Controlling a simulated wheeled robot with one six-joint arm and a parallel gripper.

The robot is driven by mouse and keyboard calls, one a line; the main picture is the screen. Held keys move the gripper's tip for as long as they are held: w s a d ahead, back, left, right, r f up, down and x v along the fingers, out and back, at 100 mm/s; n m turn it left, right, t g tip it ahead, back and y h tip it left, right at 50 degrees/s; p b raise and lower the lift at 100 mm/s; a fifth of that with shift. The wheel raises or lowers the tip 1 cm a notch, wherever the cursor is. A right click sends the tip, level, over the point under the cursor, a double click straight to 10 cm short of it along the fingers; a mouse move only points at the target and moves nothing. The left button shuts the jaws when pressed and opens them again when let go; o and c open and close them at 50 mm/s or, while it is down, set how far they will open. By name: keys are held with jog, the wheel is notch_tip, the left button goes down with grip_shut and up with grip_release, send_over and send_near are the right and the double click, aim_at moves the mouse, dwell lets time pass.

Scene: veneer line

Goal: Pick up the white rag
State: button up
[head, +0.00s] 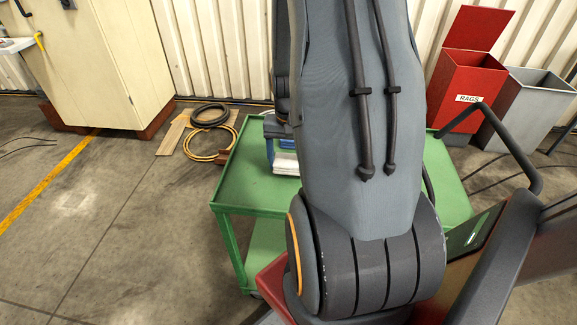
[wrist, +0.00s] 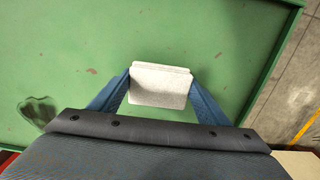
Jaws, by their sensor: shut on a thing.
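The white rag (wrist: 160,86) is a folded, thick pad between the two blue fingers of my gripper (wrist: 160,77) in the wrist view. A finger touches it at each side, and my gripper is shut on it. In the head view the white rag (head: 286,165) shows just left of my arm, over the green cart top (head: 245,185), with a blue part of my gripper (head: 284,148) by it. My arm hides the rest. I cannot tell whether the rag rests on the cart or hangs just above it.
A red bin labelled RAGS (head: 470,85) and a grey bin (head: 540,100) stand at the back right. Coiled hoses (head: 210,135) lie on the floor behind the cart. A cream cabinet (head: 95,60) stands at the back left. The cart top around the rag is mostly clear.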

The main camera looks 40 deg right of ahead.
aim_at(288, 162)
jog(key=shift+r+b, duration=0.75)
jog(key=shift+r, duration=3.25)
jog(key=o, duration=0.3)
jog(key=shift+c, duration=0.8)
jog(key=shift+a, duration=0.15)
